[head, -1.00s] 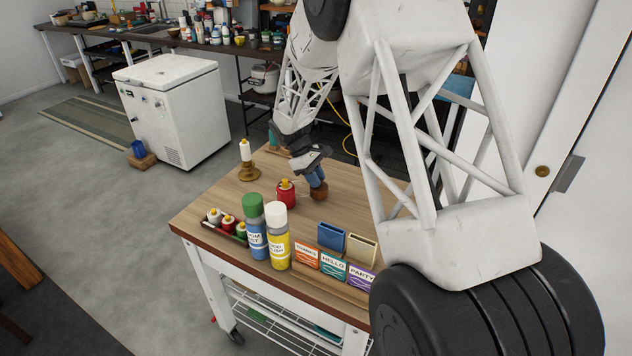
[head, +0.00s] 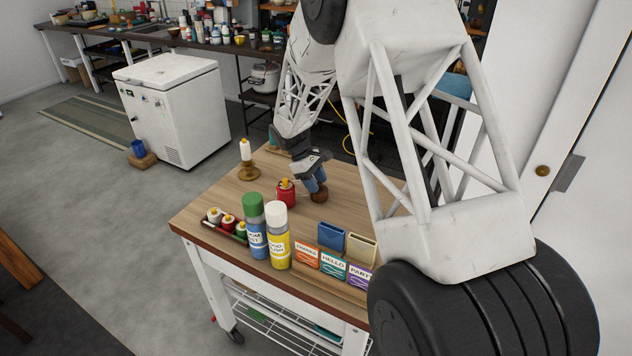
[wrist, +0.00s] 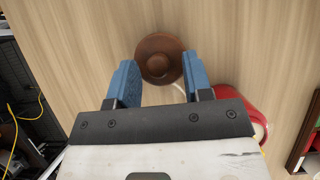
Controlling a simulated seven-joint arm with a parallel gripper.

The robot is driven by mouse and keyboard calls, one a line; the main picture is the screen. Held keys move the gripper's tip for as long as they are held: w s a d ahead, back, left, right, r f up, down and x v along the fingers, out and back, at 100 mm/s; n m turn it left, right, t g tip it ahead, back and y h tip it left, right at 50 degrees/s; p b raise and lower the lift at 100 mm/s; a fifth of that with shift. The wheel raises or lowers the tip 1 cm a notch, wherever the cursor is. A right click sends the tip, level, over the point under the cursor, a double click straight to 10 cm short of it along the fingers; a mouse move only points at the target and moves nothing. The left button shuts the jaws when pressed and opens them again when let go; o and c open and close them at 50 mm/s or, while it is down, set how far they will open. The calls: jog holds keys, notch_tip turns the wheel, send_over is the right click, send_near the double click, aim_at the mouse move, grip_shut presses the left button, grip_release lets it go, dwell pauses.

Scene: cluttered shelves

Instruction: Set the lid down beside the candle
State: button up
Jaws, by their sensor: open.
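The lid (head: 319,195) is a round dark brown disc with a knob, lying on the wooden table top; it also shows in the wrist view (wrist: 158,47). My gripper (head: 316,183) is open, its blue fingers just above the lid. In the wrist view, my gripper (wrist: 160,68) has one finger on each side of the lid's near part, with a gap between them. A white candle (head: 246,151) stands upright in a brown holder (head: 248,173) at the table's back left. A red pot with a yellow top (head: 285,194) stands just left of the lid.
Green-capped (head: 255,230) and white-capped (head: 277,238) bottles stand at the front, beside a tray of small red and white pots (head: 228,222). Cards (head: 333,268) and small boxes (head: 332,235) stand front right. The table top (head: 220,195) is bare left of the red pot.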

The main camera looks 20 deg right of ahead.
jog(key=v, duration=1.2)
jog(key=shift+r, duration=0.2)
dwell(0.5)
jog(key=s+r+m+t+y, duration=0.1)
jog(key=s+r+m+t, duration=0.1)
jog(key=s+r, duration=0.7)
jog(key=s+r+m+t+y, duration=0.15)
jog(key=s+r, duration=0.35)
jog(key=s, duration=0.9)
jog(key=s+m+t+y, duration=0.1)
jog(key=s+m+t, duration=0.2)
jog(key=s, duration=2.1)
jog(key=a+m, duration=0.1)
jog(key=m, duration=0.1)
jog(key=shift+s+f+m+y, duration=0.15)
jog(key=shift+s+m+y, duration=0.2)
